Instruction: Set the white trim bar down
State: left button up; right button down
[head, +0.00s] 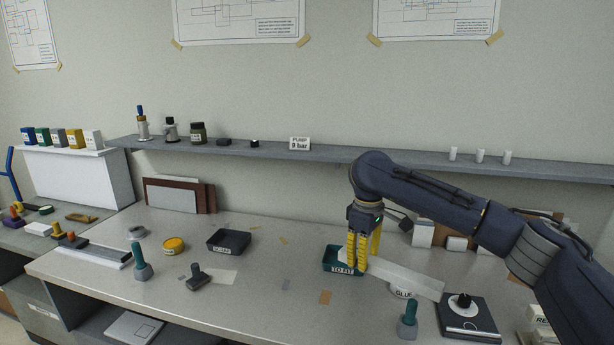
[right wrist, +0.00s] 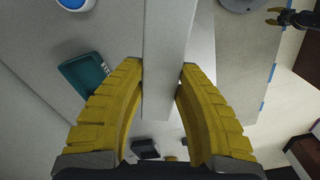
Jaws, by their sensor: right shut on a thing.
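My right gripper (head: 364,264) is shut on the white trim bar (head: 412,276), above the bench near the teal "TO FIT" tray (head: 329,262). In the head view the bar reaches out to the right, above the glue pot. In the right wrist view the bar (right wrist: 168,60) runs between the yellow fingers (right wrist: 160,95), and the teal tray (right wrist: 68,70) is left of it. I cannot tell whether the bar touches anything below. A small dark gripper with yellow fingers, seemingly my left gripper (right wrist: 277,16), shows far off at the top right; its fingers look apart and empty.
The "GLUE" pot (head: 403,292), a teal-handled tool (head: 408,322) and a dark device with a knob (head: 468,316) stand at the right. The front middle of the bench (head: 270,310) is clear.

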jog(key=s+d+f+m, duration=0.3)
jog(key=s+f+m, duration=0.2)
jog(key=s, duration=0.6)
jog(key=s+d+f+m, duration=0.3)
jog(key=s+f+m, duration=0.2)
jog(key=s, duration=0.6)
jog(key=shift+s+f+m, duration=0.25)
jog(key=shift+m, duration=0.05)
jog(key=shift+d, duration=0.1)
